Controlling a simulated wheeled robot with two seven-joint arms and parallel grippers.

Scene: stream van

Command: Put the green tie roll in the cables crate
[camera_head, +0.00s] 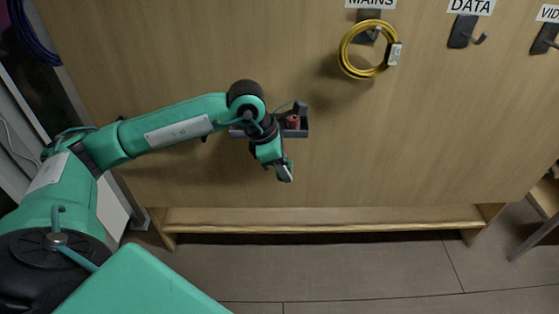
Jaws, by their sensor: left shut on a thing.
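My left arm reaches in from the left across a wooden panel. My left gripper (284,172) points down and to the right in front of the panel. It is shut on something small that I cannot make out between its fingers. I cannot pick out the green tie roll. No cables crate is in view. My right gripper is not in view.
A small dark grey holder (303,131) with a reddish item (293,122) is on the panel beside my left wrist. Yellow cable (347,62) hangs on the MAINS hook; the DATA hook (463,32) is empty. A low wooden ledge (330,218) runs below, above tiled floor.

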